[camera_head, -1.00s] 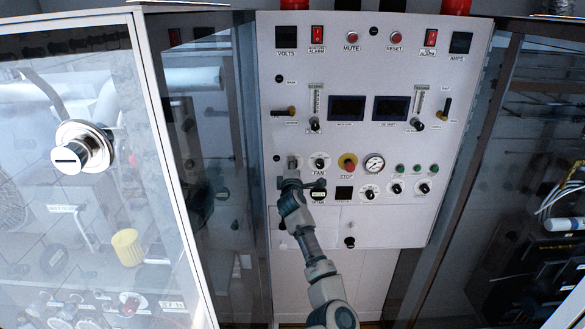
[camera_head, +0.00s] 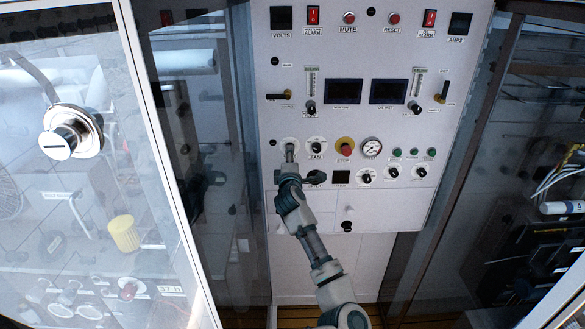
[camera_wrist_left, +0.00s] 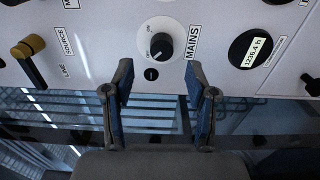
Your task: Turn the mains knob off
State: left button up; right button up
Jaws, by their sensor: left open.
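The mains knob (camera_wrist_left: 160,47) is a black round knob with a white pointer line on a white round plate, beside the word MAINS in the left wrist view. My left gripper (camera_wrist_left: 158,72) is open, with its two blue-lined fingers apart and the knob ahead of the gap between them. The fingers do not appear closed on the knob. In the head view my left gripper (camera_head: 294,178) is in front of the lower left of the panel, just below the mains knob (camera_head: 290,148), which it partly hides. My right gripper is not in view.
The white panel (camera_head: 400,210) carries other controls nearby, including the fan knob (camera_head: 316,146) and red stop button (camera_head: 345,149). A glass-doored cabinet (camera_head: 128,60) stands left.

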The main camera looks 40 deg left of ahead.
pick_arm(q)
jog(key=v, duration=0.6)
jog(key=shift+d, duration=0.25)
jog(key=shift+s+a, duration=0.1)
jog(key=shift+a, duration=0.05)
